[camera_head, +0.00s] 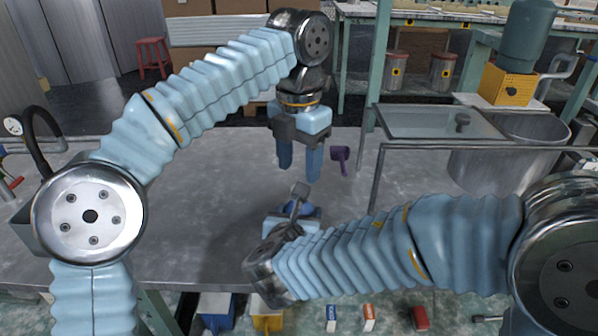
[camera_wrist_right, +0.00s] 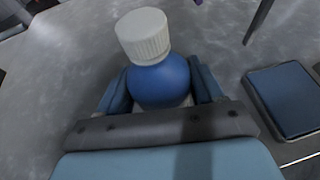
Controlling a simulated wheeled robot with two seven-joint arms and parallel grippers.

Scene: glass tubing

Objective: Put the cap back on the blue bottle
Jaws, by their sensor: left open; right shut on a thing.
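The blue bottle (camera_wrist_right: 160,82) is between the two fingers of my right gripper (camera_wrist_right: 162,88), which is shut on it. The white ridged cap (camera_wrist_right: 143,37) shows at the top of the bottle in the right wrist view, leaning a little to the left. I cannot tell whether it is seated on the neck. In the head view my right gripper is low in the middle, and its wrist mostly hides the bottle. My left gripper (camera_head: 300,160) is open and empty, fingers pointing down, above and behind the right one over the table.
The grey table (camera_head: 190,235) is mostly clear on the left. A purple tool-like object (camera_head: 340,154) is just right of my left gripper. A glass-topped frame (camera_head: 440,122) and a large metal tub (camera_head: 490,165) stand at the right. A blue panel (camera_wrist_right: 285,98) lies right of my right gripper.

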